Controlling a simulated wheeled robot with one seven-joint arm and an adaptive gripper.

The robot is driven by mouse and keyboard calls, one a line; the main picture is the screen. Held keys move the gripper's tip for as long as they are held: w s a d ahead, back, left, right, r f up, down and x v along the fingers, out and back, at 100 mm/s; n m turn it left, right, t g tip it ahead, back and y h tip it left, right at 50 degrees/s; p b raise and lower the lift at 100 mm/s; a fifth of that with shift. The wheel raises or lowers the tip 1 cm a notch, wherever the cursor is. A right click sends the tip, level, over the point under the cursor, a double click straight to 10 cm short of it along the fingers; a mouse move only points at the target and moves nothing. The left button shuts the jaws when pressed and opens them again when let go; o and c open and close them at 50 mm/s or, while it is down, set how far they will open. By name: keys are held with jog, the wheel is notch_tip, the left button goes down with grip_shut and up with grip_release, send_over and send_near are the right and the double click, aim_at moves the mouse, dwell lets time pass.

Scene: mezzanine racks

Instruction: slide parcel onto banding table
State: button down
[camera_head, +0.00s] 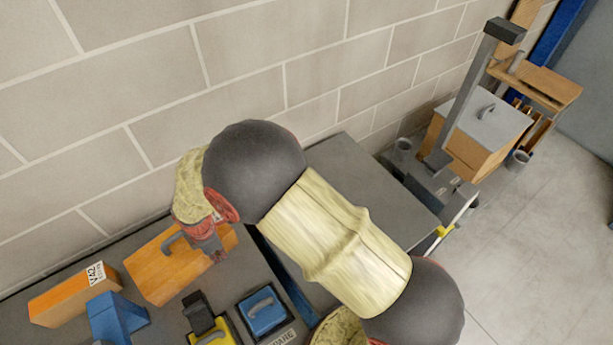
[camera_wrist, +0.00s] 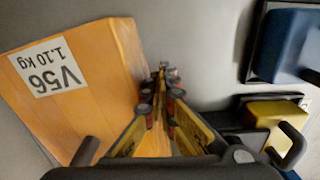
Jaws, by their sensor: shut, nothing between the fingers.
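An orange parcel labelled V56, 1.10 kg (camera_wrist: 65,95) lies on a grey table top at the left of the wrist view. It appears to be the orange parcel (camera_head: 160,280) beside my gripper in the head view. My gripper (camera_wrist: 162,80) is shut and empty, its fingers along the parcel's right side; I cannot tell whether they touch it. In the head view my gripper (camera_head: 218,252) is at the parcel's right end, partly hidden by my arm. A second grey table top (camera_head: 375,190), possibly the banding table, lies to the right behind my arm, across a dark gap with a blue edge.
Another orange parcel labelled V42 (camera_head: 70,297) and a blue object (camera_head: 115,318) are at the left. A yellow and black tool (camera_head: 208,330) and a blue handled block (camera_head: 265,310) are near the front. A block wall (camera_head: 130,90) runs behind; open floor (camera_head: 540,250) lies right.

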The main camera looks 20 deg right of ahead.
jog(key=shift+s+a, duration=0.1)
jog(key=shift+a, duration=0.35)
jog(key=shift+d, duration=0.1)
dwell(0.4)
jog(key=shift+w+d, duration=0.2)
jog(key=shift+d, duration=0.5)
jog(key=shift+w+d, duration=0.2)
jog(key=shift+d, duration=0.5)
notch_tip(320, 180, up, 13)
jog(key=p, duration=0.8)
jog(key=w+d+r+p, duration=0.2)
jog(key=w+d, duration=0.1)
jog(key=d, duration=0.6)
jog(key=f+b, duration=0.3)
jog(key=f, duration=0.2)
jog(key=f+b, duration=0.3)
jog(key=f, duration=0.2)
jog(key=f+b, duration=0.3)
jog(key=f, duration=0.2)
jog(key=shift+s+a, duration=0.15)
jog(key=shift+a, duration=0.15)
